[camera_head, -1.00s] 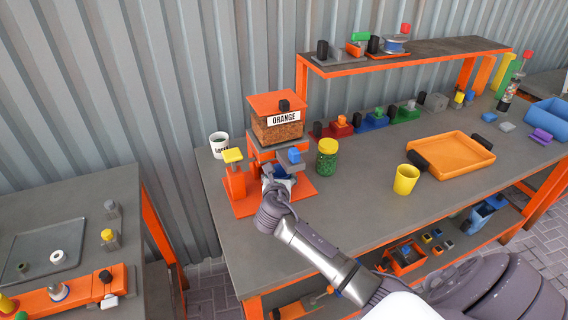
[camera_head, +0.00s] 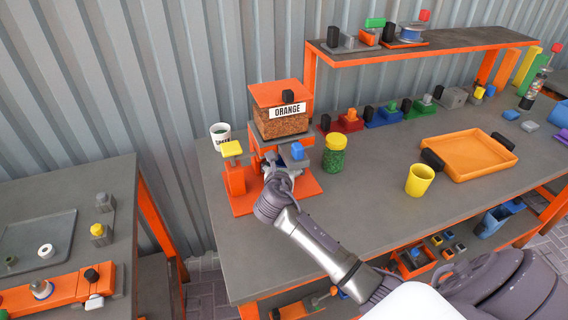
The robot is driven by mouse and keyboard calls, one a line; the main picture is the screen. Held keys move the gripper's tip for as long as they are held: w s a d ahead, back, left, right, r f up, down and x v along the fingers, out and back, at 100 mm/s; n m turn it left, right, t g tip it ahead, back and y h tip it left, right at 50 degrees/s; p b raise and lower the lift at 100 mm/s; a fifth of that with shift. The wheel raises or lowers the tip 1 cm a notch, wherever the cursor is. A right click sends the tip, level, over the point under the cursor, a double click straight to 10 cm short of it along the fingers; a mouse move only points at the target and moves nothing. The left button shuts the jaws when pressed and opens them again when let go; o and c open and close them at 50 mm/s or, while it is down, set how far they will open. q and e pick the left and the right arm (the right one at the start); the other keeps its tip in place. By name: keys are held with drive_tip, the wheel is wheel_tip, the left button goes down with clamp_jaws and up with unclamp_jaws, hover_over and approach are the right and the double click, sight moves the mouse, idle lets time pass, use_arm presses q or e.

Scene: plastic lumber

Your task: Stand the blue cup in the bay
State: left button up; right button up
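My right gripper (camera_head: 279,179), on the arm that comes in from the lower right, reaches into the bay of the orange dispenser (camera_head: 240,203) under its brown-filled hopper labelled ORANGE. The gripper and wrist cover most of the bay. I cannot clearly make out the blue cup there, nor whether the fingers are open or shut. My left gripper is not in view.
A white lettered mug (camera_head: 220,135) stands left of the dispenser. A green-filled jar (camera_head: 334,154) with a yellow lid stands close on its right. A yellow cup (camera_head: 420,180) and an orange tray (camera_head: 471,157) are farther right. The tabletop front is clear.

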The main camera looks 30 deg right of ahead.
drive_tip(key=shift+s+r, duration=0.1)
drive_tip(key=shift+r, duration=0.2)
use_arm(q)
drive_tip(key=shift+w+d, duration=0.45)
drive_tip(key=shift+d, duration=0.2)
use_arm(e)
drive_tip(key=v, duration=1.2)
